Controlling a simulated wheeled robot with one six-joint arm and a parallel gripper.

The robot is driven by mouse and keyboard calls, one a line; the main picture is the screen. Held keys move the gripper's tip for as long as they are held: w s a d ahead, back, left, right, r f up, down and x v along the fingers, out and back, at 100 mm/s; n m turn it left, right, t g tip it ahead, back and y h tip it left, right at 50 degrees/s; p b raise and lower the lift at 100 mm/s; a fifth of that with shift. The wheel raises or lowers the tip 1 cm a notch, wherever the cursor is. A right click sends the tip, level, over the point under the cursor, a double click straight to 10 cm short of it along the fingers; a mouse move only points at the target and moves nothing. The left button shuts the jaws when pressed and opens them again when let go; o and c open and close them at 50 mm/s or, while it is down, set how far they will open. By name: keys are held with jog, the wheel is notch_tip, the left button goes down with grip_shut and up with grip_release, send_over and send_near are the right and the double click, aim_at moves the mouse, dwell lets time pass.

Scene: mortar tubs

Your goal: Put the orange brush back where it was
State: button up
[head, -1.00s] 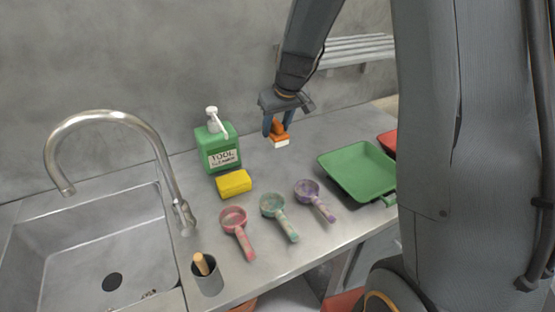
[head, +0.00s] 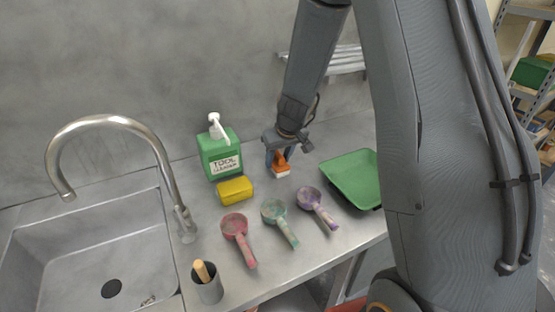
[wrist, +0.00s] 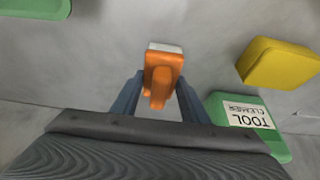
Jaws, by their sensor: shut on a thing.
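The orange brush (head: 281,165) has an orange body and a white end. My gripper (head: 279,158) is shut on it, behind the scoops and to the right of the green bottle. The white end points down at the steel counter; I cannot tell whether it touches. In the wrist view the brush (wrist: 163,76) sits between the two fingers of my gripper (wrist: 160,98).
A green tool cleaner bottle (head: 219,153) and a yellow sponge (head: 236,190) stand left of my gripper. Pink (head: 236,228), teal (head: 275,212) and purple (head: 311,197) scoops lie in front. A green tray (head: 352,178) is to the right, a sink (head: 90,250) to the left.

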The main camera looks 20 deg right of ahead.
jog(key=shift+f, duration=0.2)
jog(key=o, duration=1.1)
jog(key=shift+r, duration=0.1)
jog(key=shift+r, duration=0.1)
jog(key=shift+r, duration=0.3)
jog(key=a+v, duration=0.1)
jog(key=v, duration=1)
jog(key=s+g, duration=0.1)
jog(key=s, duration=0.6)
jog(key=s+f+m+g, duration=0.1)
jog(key=s, duration=0.6)
jog(key=s+f+m+g, duration=0.1)
jog(key=s, duration=0.6)
jog(key=shift+s+f+h, duration=0.25)
jog(key=shift+s+h, duration=0.05)
jog(key=shift+h, duration=0.1)
